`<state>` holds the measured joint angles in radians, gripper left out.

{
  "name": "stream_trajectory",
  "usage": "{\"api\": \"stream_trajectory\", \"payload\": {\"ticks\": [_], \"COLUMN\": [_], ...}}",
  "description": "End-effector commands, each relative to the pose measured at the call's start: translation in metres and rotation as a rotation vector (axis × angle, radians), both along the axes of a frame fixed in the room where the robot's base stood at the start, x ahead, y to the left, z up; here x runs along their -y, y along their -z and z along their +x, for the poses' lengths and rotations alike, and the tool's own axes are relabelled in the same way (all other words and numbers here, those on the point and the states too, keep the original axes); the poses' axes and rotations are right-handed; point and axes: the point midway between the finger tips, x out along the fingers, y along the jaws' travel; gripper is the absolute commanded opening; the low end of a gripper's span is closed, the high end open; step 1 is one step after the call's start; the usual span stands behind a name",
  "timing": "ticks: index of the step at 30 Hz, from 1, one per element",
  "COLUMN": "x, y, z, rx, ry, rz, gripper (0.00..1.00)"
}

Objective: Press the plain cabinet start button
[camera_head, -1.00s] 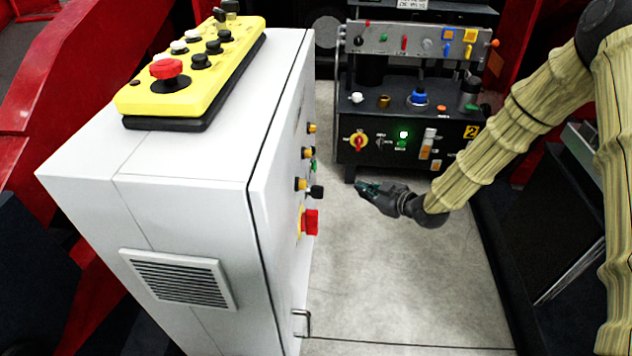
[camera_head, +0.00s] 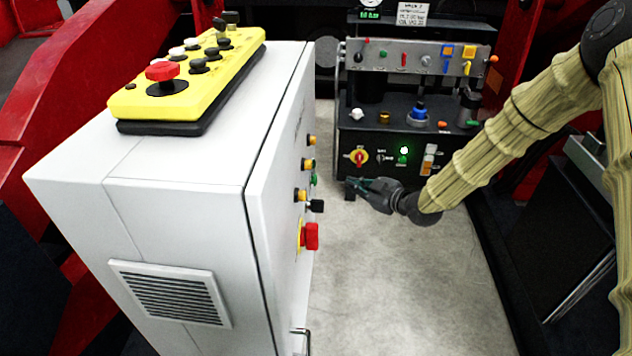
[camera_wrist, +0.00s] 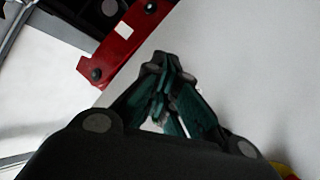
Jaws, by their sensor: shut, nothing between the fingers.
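The plain cabinet (camera_head: 100,215) is light grey and stands at the left of the head view. Its door, seen almost edge-on, carries a column of yellow-and-black controls, a small green button (camera_head: 314,179), a black knob (camera_head: 317,206) and a red emergency stop (camera_head: 311,236) on yellow. Labels are unreadable; the green button may be the start button. My gripper (camera_head: 357,187) is shut and empty, to the right of the door and apart from it in the picture. In the wrist view its closed green-padded fingers (camera_wrist: 165,92) show before a pale surface; no button is recognisable there.
A yellow pendant (camera_head: 200,90) with a red mushroom button lies on the cabinet top. A dark control console (camera_head: 460,165) with many knobs and a lit green button stands behind my gripper. Grey floor (camera_head: 410,280) is clear right of the cabinet. A red bar (camera_wrist: 130,40) shows in the wrist view.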

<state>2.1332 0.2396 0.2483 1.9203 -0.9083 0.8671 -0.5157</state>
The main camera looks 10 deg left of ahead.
Motion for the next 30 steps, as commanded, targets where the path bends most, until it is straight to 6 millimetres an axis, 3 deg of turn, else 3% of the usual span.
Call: {"api": "stream_trajectory", "payload": {"ticks": [15,30], "x": [-0.055,-0.067], "y": [0.001,0.001], "z": [0.000,0.000], "rx": [-0.001,-0.001], "ry": [0.000,0.001], "rz": [-0.001,0.000], "gripper": [0.00,0.00]}}
